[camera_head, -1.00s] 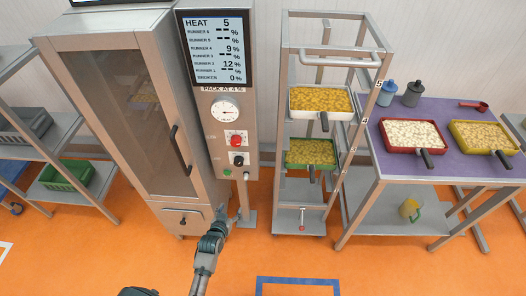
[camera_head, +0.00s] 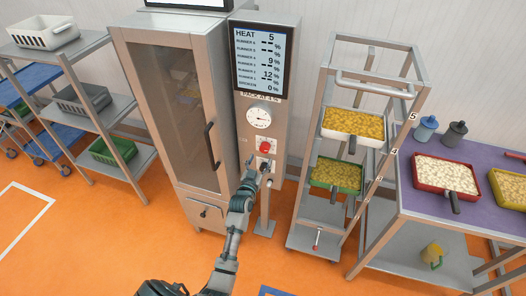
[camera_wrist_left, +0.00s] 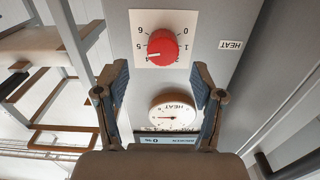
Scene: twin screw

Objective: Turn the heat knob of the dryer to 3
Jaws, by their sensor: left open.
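The dryer (camera_head: 165,75) is a tall steel cabinet with a control column on its right. The red heat knob (camera_head: 265,147) sits on a white plate below a round gauge (camera_head: 259,118). The screen (camera_head: 263,60) reads HEAT 5. My left gripper (camera_head: 257,172) is just below the red knob, in front of the panel, hiding the controls there. In the left wrist view, which is upside down, the red knob (camera_wrist_left: 162,47) shows ahead of the open fingers (camera_wrist_left: 160,68), apart from them. Its white mark sits near the 5 side of the dial. My right gripper is out of view.
A steel rack (camera_head: 322,238) with trays of yellow pieces stands to the right of the column. A purple-topped table (camera_head: 412,150) is further right. Shelves (camera_head: 137,105) with bins stand left of the dryer. The orange floor in front is open.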

